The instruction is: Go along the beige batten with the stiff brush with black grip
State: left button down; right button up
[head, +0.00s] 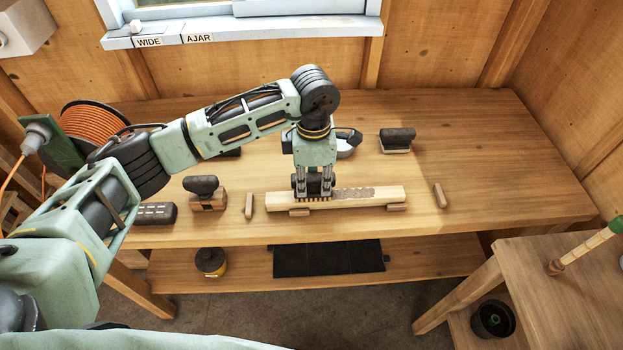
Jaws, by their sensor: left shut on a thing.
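The beige batten (383,198) lies lengthwise near the front edge of the workbench, with small wooden pieces against its front side. A grey, rough-looking patch (354,193) covers part of its top, right of the brush. My left gripper (314,187) points down over the left part of the batten, shut on the brush. The brush's bristles (314,199) show below the fingers, at the batten's top; the fingers hide most of its grip. I cannot tell whether the bristles press on the wood. My right gripper is not in view.
Another black-gripped tool (207,193) stands left of the batten, and one (397,140) stands behind it. Wooden pegs flank the batten, left (249,205) and right (440,195). The bench (500,180) is clear at right.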

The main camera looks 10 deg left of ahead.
aim_at(333, 176)
pick_arm(q)
jog(key=shift+w+d+b, duration=0.25)
jog(key=shift+d+b, duration=0.15)
jog(key=shift+d, duration=0.6)
jog(key=shift+f, duration=0.1)
jog(key=shift+w+d+b, duration=0.2)
jog(key=shift+d+b, duration=0.25)
jog(key=shift+d, duration=0.15)
jog(key=shift+w+d, duration=0.1)
jog(key=shift+d, duration=0.35)
jog(key=shift+d, duration=0.1)
jog(key=shift+w+d+b, duration=0.15)
jog(key=shift+d+b, duration=0.3)
jog(key=shift+b, duration=0.1)
jog(key=shift+w+d, duration=0.15)
jog(key=shift+d, duration=0.35)
jog(key=shift+d, duration=0.1)
